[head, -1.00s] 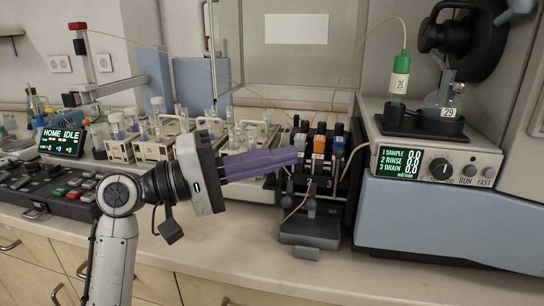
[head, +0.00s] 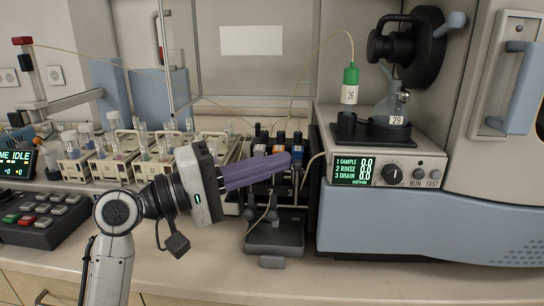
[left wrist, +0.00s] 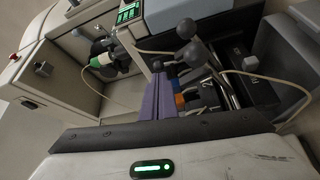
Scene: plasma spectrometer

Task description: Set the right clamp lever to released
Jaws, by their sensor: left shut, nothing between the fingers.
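The pump (head: 275,232) has a row of clamps with dark, orange and blue tops, and numbers on its front. Two dark ball-ended levers, a left one (head: 248,213) and a middle one (head: 272,214), hang at its front. The right clamp lever is not clear in the head view, where my gripper crosses that side. In the left wrist view, grey ball knobs (left wrist: 193,54) stand close beyond the fingers; I cannot tell which lever each belongs to. My left gripper (head: 288,160) has purple fingers, shut and empty, with tips in front of the pump's right side. Contact is unclear.
The spectrometer (head: 410,215) with its green-lit display stands right of the pump. A tube (head: 306,165) loops beside the pump's right side. Racks of vials (head: 110,165) stand behind my arm. The bench front (head: 200,270) is clear.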

